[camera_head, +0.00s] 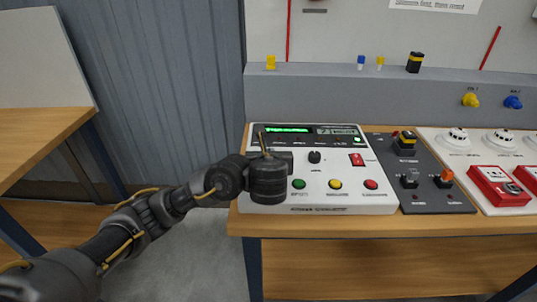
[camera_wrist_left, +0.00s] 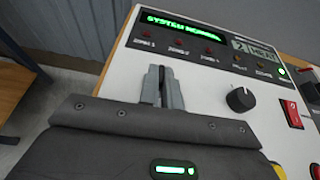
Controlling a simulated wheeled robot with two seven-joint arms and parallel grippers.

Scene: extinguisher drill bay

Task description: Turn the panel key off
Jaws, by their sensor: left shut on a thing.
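The white control panel (camera_head: 320,203) lies on the wooden bench, with a lit green display (camera_head: 288,129); in the wrist view the display (camera_wrist_left: 182,26) reads like "SYSTEM NORMAL". My left gripper (camera_wrist_left: 160,87) points down at the panel's left part, below the row of zone lights. Its fingers are closed together with a thin dark piece between them, seemingly the panel key, mostly hidden by the fingers. In the head view my left gripper (camera_head: 264,153) covers that spot, so the key's angle cannot be told. My right gripper is not in view.
Right of the gripper are a black knob (camera_head: 315,157) and a red rocker switch (camera_head: 357,159). Green (camera_head: 299,184), yellow (camera_head: 335,184) and red (camera_head: 371,184) buttons line the front. A dark switch board (camera_head: 433,197) and red call points (camera_head: 497,187) stand further right.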

